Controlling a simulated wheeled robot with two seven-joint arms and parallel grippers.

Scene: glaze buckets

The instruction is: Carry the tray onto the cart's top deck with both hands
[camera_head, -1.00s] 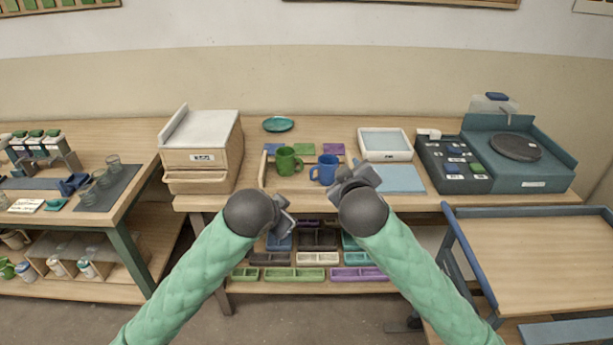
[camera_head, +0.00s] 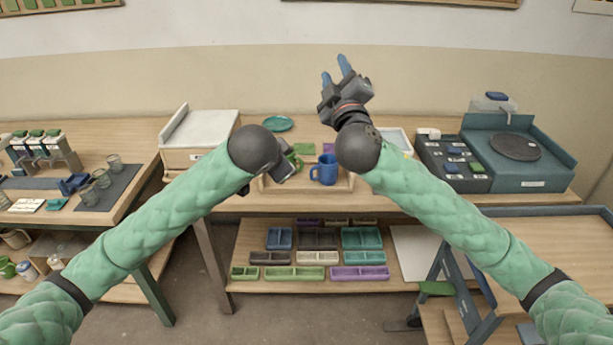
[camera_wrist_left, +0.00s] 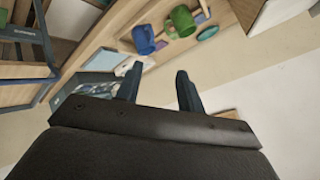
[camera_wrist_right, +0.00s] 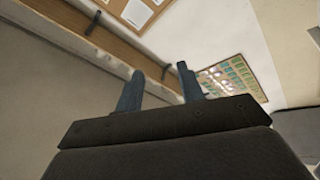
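The tray and both mugs also show in the left wrist view, where the blue mug (camera_wrist_left: 143,40) and green mug (camera_wrist_left: 181,20) stand beyond the fingers. My left gripper (camera_wrist_left: 157,73) is open and empty, close to the tray's left side. My right gripper (camera_head: 334,68) is open and empty, raised with fingers pointing up. The cart's top deck (camera_head: 570,246) is at right, partly behind my right arm.
A beige drawer box (camera_head: 180,157) stands left of the tray. A white-rimmed box (camera_head: 400,140) and a dark switch panel (camera_head: 450,165) are to its right, beside a blue wheel unit (camera_head: 535,175). Several small bins (camera_head: 295,272) fill the shelf below.

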